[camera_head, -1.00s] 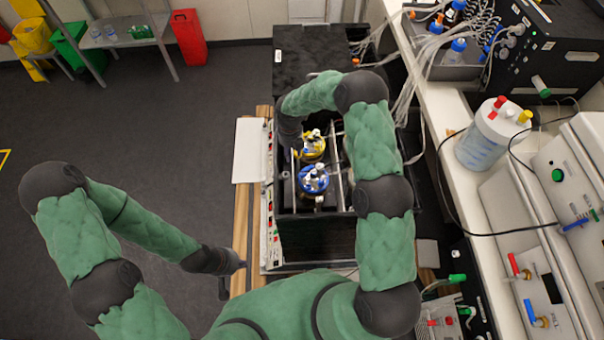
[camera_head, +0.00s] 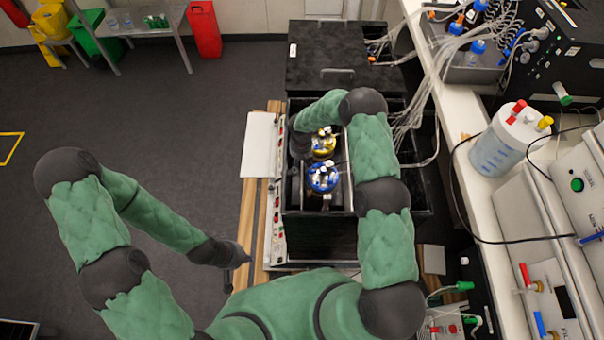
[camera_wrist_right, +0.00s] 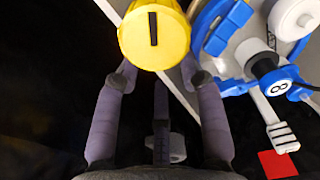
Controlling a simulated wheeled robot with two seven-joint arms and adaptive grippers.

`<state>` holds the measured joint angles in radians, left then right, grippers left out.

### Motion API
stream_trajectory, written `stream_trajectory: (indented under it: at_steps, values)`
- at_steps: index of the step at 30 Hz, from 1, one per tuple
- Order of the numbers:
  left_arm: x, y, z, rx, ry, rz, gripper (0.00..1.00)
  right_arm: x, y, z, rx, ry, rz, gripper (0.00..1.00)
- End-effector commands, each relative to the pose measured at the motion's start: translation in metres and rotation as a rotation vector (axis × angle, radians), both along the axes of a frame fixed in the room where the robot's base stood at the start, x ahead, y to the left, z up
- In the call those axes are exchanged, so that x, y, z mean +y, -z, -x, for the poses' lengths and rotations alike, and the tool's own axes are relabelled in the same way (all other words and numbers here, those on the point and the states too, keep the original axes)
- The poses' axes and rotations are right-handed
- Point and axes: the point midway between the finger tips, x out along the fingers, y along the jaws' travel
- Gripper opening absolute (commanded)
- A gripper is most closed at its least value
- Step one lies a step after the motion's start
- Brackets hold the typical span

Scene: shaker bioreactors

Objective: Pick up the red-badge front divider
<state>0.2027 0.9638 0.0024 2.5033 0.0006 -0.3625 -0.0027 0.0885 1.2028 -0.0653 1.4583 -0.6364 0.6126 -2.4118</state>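The right wrist view shows a red square badge (camera_wrist_right: 277,163) on a dark surface at lower right; I cannot tell which part carries it. The divider's full outline cannot be made out. My right gripper (camera_wrist_right: 158,76) is open, its fingers apart, with a yellow cylinder (camera_wrist_right: 154,34) with a black mark just beyond the tips. A grey bar shows between the fingers; I cannot tell whether it lies between them or below. In the head view my right gripper (camera_head: 301,146) is over the left side of the black shaker box (camera_head: 318,226). My left gripper (camera_head: 238,268) is open and empty at lower left.
A blue-topped vessel (camera_head: 323,177) and a yellow-topped vessel (camera_head: 323,143) stand in the box, close to my right gripper. My right arm hides the box's right part.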

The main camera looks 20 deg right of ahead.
Motion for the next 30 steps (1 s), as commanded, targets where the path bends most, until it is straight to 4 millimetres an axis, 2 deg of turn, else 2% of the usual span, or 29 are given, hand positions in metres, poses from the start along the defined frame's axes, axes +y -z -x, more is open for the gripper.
stream_trajectory:
  at_steps: [3, 10, 11, 12, 15, 30]
  values:
    - [0.0, 0.0013, 0.0, 0.0, 0.0, 0.0, 0.0, -0.0002, 0.0083, -0.0001, 0.0, 0.001, 0.0, 0.4]
    - [0.0, 0.0009, 0.0, 0.0, 0.0, 0.0, 0.0, -0.0003, 0.0087, -0.0003, -0.001, 0.001, -0.001, 0.4]
    - [0.0, 0.0009, 0.0, 0.0, 0.0, 0.0, 0.0, -0.0002, 0.0088, -0.0002, -0.001, 0.0, 0.0, 0.34]
    - [0.0, 0.0009, 0.0, 0.0, 0.0, 0.0, 0.0, -0.0002, 0.0087, -0.0002, -0.001, 0.0, 0.0, 0.23]
    - [-0.0001, 0.001, 0.0, 0.0, 0.0, 0.0, 0.0, -0.0002, 0.0087, -0.0001, -0.001, 0.0, 0.0, 0.0]
    - [-0.0001, 0.0002, 0.0, 0.0, 0.0, 0.0, 0.0, -0.0002, 0.0027, -0.0009, -0.002, 0.0, 0.0, 0.0]
